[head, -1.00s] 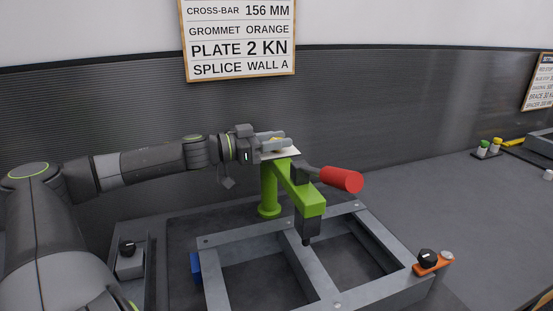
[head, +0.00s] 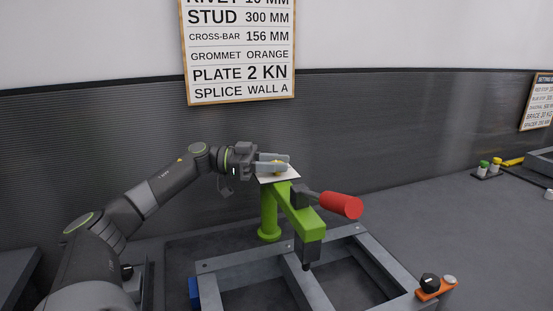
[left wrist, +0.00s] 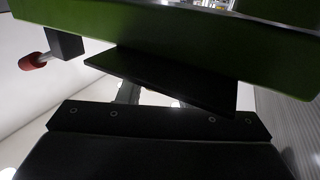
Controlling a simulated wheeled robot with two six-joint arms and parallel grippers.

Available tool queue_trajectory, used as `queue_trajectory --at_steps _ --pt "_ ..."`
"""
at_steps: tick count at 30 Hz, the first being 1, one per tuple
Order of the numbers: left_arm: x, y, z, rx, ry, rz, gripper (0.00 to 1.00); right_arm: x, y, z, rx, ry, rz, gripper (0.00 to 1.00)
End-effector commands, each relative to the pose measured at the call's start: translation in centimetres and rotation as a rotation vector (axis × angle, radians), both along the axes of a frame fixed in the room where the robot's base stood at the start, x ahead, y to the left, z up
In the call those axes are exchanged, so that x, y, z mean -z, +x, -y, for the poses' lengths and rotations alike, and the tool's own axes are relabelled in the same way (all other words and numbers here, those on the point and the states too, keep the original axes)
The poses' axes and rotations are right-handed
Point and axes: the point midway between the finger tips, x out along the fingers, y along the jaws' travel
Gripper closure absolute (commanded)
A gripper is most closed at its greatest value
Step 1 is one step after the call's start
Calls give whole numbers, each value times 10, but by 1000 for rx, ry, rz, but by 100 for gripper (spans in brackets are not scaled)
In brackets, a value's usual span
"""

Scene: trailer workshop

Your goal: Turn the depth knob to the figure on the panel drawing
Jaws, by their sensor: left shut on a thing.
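A green press (head: 268,212) stands behind a grey metal frame, its arm reaching forward and right. The fingers hide much of the knob and plate; no pointer or figure is readable there. The wall board (head: 238,55) lists values such as stud 300 mm and cross-bar 156 mm. In the left wrist view the green press arm (left wrist: 200,35) fills the top.
A red handle (head: 341,205) sticks out right from the press. The grey frame (head: 345,232) lies below. An orange block (head: 436,289) with a black knob (head: 430,281) is at its right corner. A blue block (head: 194,292) is at its left. The bench to the right is mostly clear.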

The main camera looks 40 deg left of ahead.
Motion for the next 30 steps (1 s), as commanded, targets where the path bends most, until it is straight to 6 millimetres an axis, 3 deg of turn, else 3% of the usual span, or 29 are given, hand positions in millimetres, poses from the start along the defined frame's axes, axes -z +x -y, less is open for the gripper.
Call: queue_trajectory --at_steps 1,9,18,30 --pt "-9 3 -1 30 -7 7 90 -10 1 0 0 0 3 64" --pt "-5 3 -1 220 -5 5 90 -23 2 0 0 0 3 64" --pt "-2 2 -1 356 -1 2 91 -24 2 -1 0 2 2 64" --pt "-1 1 0 412 -1 0 91 -24 2 -3 0 3 2 64"
